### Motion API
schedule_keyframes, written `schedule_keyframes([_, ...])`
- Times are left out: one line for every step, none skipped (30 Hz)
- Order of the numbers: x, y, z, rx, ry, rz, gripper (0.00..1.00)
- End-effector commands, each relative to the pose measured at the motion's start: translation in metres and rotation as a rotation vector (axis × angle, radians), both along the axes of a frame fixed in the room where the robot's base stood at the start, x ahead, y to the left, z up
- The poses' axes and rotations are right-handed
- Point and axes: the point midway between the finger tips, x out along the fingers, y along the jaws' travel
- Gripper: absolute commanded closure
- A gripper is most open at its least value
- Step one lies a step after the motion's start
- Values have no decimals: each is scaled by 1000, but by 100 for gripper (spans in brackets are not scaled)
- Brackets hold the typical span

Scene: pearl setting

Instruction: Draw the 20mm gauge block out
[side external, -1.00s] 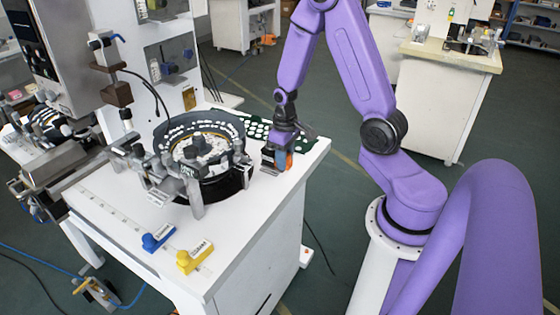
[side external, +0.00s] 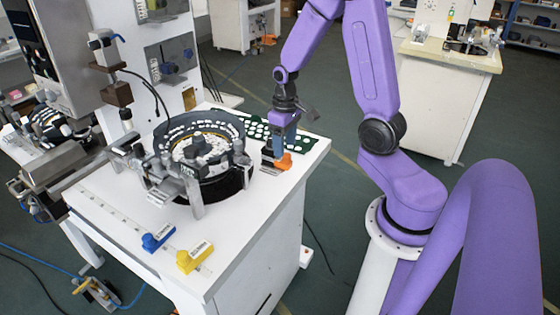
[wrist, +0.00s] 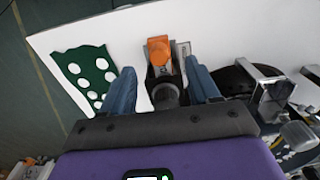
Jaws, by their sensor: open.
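My gripper (side external: 281,145) is open, low over the right part of the white table. In the wrist view its two blue fingers (wrist: 162,82) stand apart on either side of an orange block (wrist: 158,50) with a dark round part nearer to me. The orange block also shows in the side view (side external: 284,161), just below the fingers. A thin grey piece (wrist: 183,55) lies beside it. I see no contact between fingers and block. A blue labelled block (side external: 158,238) and a yellow labelled block (side external: 195,257) lie at the table's front. I cannot read which one is marked 20mm.
A round black fixture (side external: 222,186) with metal clamps stands left of my gripper. A green plate with white round spots (side external: 255,128) lies behind. A machine column (side external: 165,50) rises at the back left. The white table (side external: 240,230) is bare at front right.

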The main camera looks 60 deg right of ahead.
Motion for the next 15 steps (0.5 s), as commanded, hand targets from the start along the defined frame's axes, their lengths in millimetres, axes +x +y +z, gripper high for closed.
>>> schedule_keyframes([1,0,10,-1,-7,0,39])
schedule_keyframes([2,0,15,-1,-8,0,39])
schedule_keyframes([2,0,22,-1,-8,-1,39])
schedule_keyframes([2,0,27,-1,-8,-1,39])
schedule_keyframes([1,0,32,-1,-7,-1,39])
schedule_keyframes([1,0,40,-2,-8,0,39])
schedule_keyframes([2,0,45,-2,-8,0,39])
schedule_keyframes([2,0,52,-2,-9,1,39])
schedule_keyframes([1,0,59,-2,-9,1,39])
schedule_keyframes([1,0,65,-1,-7,1,39])
schedule_keyframes([1,0,71,-2,-8,0,39])
schedule_keyframes([1,0,78,-1,-7,0,39])
schedule_keyframes([1,0,83,-1,-8,0,39])
schedule_keyframes([1,0,88,-1,-7,0,39])
schedule_keyframes([1,0,94,-1,-6,1,39])
